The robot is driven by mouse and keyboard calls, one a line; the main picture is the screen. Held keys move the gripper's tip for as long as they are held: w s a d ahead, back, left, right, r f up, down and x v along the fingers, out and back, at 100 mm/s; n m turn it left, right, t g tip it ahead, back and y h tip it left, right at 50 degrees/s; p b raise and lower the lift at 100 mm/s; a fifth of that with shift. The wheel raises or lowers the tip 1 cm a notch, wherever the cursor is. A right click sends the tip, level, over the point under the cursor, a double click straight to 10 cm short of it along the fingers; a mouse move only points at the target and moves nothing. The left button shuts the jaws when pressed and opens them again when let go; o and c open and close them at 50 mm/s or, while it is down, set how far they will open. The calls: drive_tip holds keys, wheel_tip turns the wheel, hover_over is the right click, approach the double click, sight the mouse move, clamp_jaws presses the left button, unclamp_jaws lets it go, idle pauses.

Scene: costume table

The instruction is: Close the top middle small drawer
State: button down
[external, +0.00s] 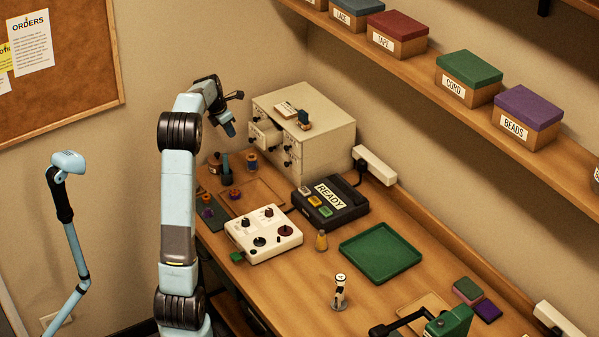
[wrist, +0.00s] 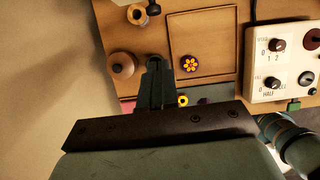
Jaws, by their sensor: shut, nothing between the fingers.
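The cream cabinet (external: 322,110) stands at the back left of the table, with small dark-knobbed drawers on its front. A small drawer (external: 264,138) in its upper part sticks out of the front. I cannot clearly tell its row position or what it holds. My gripper (external: 229,130) is to the left of the cabinet front, apart from the drawer, and points down. Its dark fingers (wrist: 153,82) are shut and empty in the wrist view, above the table's left end. The cabinet and drawer cannot be made out in the wrist view.
Wooden spools (wrist: 122,65) and a flower-shaped piece (wrist: 190,63) lie below my gripper. A white control box (external: 263,233) and a black READY device (external: 330,199) stand in front of the cabinet. Small items (external: 286,109) lie on the cabinet top. A shelf (external: 420,80) overhangs the right.

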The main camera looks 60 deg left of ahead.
sight(265, 128)
drive_tip(key=w+f, duration=0.4)
drive_tip(key=w, duration=0.1)
drive_tip(key=shift+w+f, duration=0.25)
drive_tip(key=shift+f, duration=0.05)
drive_tip(key=w, duration=0.9)
drive_tip(key=shift+s, duration=0.2)
